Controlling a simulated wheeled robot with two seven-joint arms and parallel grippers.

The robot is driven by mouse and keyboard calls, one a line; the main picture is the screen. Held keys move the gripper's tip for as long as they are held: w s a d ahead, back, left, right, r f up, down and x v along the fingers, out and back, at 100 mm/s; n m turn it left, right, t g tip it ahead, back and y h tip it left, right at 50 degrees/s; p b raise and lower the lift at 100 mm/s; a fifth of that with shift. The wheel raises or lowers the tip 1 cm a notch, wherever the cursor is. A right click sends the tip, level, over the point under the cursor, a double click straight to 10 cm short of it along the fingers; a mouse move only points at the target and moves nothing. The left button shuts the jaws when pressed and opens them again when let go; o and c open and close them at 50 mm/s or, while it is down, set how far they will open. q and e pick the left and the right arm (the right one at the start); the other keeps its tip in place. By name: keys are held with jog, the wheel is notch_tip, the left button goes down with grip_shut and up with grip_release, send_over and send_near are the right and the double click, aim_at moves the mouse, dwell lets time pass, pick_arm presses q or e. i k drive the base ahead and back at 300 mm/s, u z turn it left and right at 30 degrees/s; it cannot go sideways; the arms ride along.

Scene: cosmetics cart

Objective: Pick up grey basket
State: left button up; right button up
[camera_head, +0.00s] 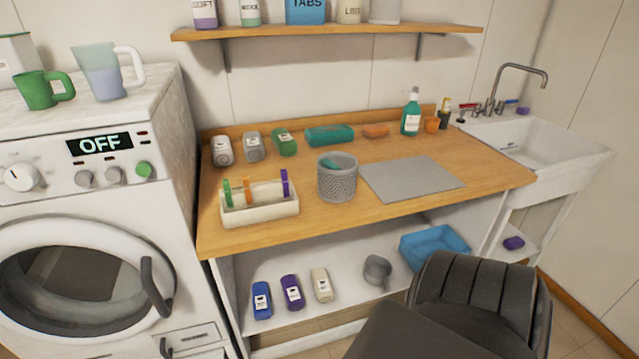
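A grey basket (338,182) with a textured round wall stands upright on the wooden worktop (240,236), near its middle. Something teal shows inside its mouth. A cream box (262,210) with green, orange and purple clips stands to its left. A flat grey mat (412,179) lies to its right. A dark arm part of mine fills the lower right, in front of the lower shelf. Neither gripper shows in the head view, and nothing touches the basket.
A washing machine (85,232) stands at the left and a white sink (545,150) at the right. The lower shelf holds bottles, a grey scoop (377,271) and a blue tray (436,246). A wall shelf (330,33) hangs above.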

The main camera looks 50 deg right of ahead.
aim_at(333, 186)
jog(key=z, duration=3.95)
jog(key=i, duration=2.35)
jog(key=u, duration=3.5)
